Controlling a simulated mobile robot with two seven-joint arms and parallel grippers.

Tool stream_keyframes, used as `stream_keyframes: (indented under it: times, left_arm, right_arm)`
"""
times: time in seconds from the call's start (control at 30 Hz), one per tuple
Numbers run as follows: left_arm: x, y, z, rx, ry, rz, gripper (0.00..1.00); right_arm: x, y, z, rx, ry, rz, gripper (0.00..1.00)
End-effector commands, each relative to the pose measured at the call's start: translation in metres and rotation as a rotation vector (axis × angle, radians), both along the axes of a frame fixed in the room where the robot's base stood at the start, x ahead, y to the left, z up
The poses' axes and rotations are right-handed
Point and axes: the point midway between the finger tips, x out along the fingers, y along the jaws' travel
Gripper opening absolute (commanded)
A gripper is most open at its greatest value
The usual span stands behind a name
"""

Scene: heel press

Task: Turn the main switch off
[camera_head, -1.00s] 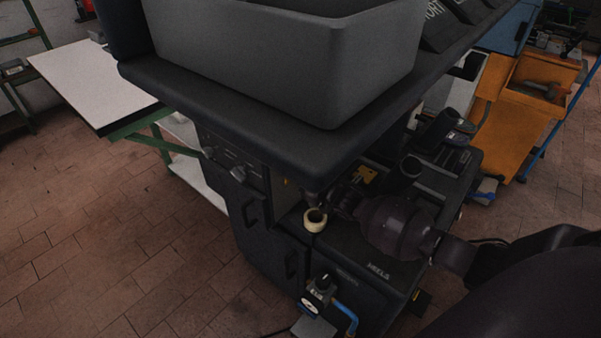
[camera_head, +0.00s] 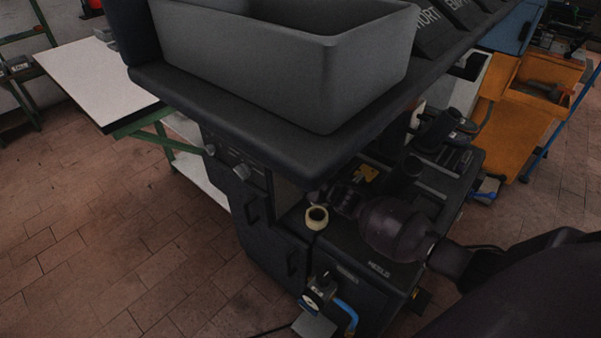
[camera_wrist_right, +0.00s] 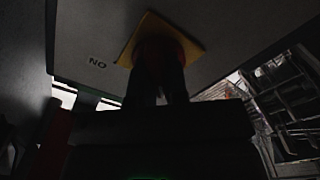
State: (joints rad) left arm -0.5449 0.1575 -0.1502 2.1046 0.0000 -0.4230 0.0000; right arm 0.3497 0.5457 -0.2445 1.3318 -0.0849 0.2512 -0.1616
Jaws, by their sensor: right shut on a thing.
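The main switch shows in the right wrist view as a yellow plate (camera_wrist_right: 150,25) with a dark reddish knob (camera_wrist_right: 178,45) on a grey panel. My right gripper (camera_wrist_right: 160,78) has its dark fingers on the knob and is shut on it; the fingers hide most of the knob, so I cannot tell its angle. A label reading "NO" (camera_wrist_right: 97,63) is on the panel beside the plate. In the head view my right gripper (camera_head: 322,197) reaches in under the machine's overhanging shelf; the switch is hidden there. My left gripper is not in view.
A grey bin (camera_head: 290,70) stands on the machine's dark shelf (camera_head: 240,118) above my right gripper. A tape roll (camera_head: 316,218) sits on the lower deck close by. A white-topped table (camera_head: 95,85) is left and an orange cart (camera_head: 515,115) right. The floor at left is clear.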

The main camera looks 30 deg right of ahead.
Motion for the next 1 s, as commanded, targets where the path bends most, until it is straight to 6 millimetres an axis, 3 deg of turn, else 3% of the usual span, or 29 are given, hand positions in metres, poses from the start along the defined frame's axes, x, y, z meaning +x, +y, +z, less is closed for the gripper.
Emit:
stream_keyframes:
  times: [0.27,0.3,0.43,0.77,1.0]
  left_arm:
    - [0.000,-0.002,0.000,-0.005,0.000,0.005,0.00]
    - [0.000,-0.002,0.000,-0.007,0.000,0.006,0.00]
    - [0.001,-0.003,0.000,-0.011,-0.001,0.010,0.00]
    - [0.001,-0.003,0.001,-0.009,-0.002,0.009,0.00]
    - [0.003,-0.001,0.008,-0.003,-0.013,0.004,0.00]
  right_arm:
    - [0.000,0.000,0.000,-0.004,-0.001,0.001,0.00]
    - [0.000,0.000,0.000,-0.004,-0.001,0.001,0.20]
    - [0.000,0.000,0.000,-0.003,0.000,0.001,0.39]
    - [-0.002,-0.001,0.000,-0.001,0.000,0.000,0.39]
    - [-0.028,-0.010,0.002,-0.001,-0.002,0.000,0.39]
